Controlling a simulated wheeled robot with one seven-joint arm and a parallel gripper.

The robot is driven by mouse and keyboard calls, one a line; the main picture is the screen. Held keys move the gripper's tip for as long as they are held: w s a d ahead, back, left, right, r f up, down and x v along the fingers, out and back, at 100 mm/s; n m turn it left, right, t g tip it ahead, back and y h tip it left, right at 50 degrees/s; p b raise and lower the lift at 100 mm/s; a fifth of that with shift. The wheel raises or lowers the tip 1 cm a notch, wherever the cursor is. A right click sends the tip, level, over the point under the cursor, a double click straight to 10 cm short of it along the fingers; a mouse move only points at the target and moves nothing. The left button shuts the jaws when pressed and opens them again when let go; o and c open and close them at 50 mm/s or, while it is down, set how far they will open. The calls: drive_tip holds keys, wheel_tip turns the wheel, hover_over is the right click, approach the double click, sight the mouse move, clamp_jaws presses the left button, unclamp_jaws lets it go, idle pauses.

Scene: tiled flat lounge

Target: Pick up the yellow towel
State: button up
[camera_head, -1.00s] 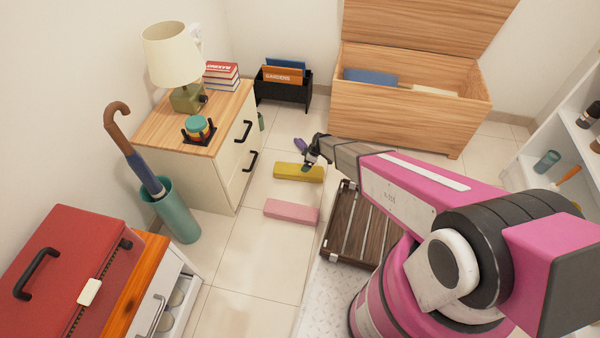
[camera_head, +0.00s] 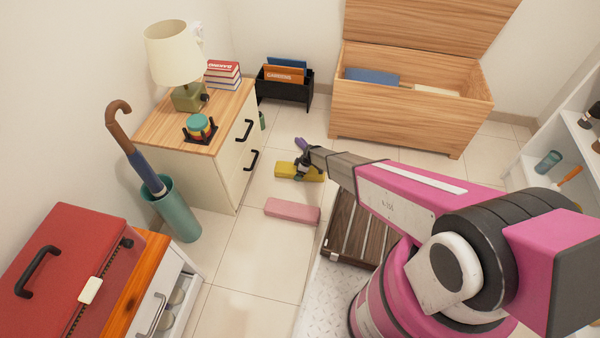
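The yellow towel (camera_head: 286,170) lies folded on the tiled floor, between the drawer cabinet and the open wooden chest. My gripper (camera_head: 300,174) is over the right half of the towel, pointing down at it, and hides part of it. The fingers are small and dark here, so I cannot tell whether they are open or shut, or whether they touch the towel.
A pink folded towel (camera_head: 292,211) lies nearer on the floor. A slatted wooden rack (camera_head: 352,232) is right of it, below my arm. The wooden chest (camera_head: 400,120) and black magazine holder (camera_head: 284,92) stand behind. The cabinet (camera_head: 215,165) is left. Floor left of the pink towel is clear.

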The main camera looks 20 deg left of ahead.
drive_tip(key=c, duration=0.8)
